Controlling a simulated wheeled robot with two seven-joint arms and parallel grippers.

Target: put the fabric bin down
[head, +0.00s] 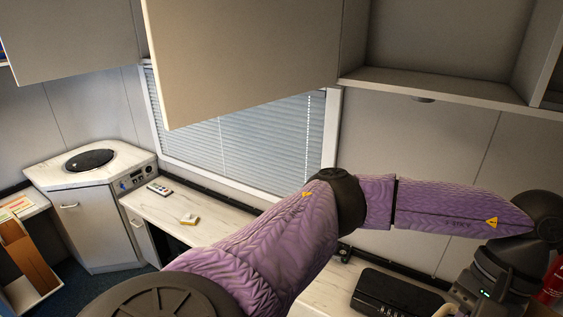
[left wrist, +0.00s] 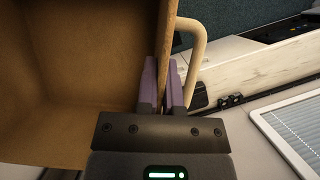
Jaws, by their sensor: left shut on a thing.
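The fabric bin (left wrist: 70,90) fills the left of the left wrist view. It looks tan-brown, with its inside facing the camera. My left gripper (left wrist: 163,88) is shut on the thin edge of its wall, one purple finger on each side. A cream curved handle (left wrist: 197,50) stands out beside that wall. In the head view my purple left arm reaches across to the lower right, where its dark wrist with a green light (head: 485,293) shows. The fingers and most of the bin are out of frame there. My right gripper is in neither view.
A white counter (head: 225,222) runs under the blinds (head: 245,135), holding a remote (head: 158,188) and a small yellow-white item (head: 189,219). A black box (head: 393,295) lies near my wrist. An open overhead shelf (head: 435,83) is upper right. A brown carton (head: 24,258) stands far left.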

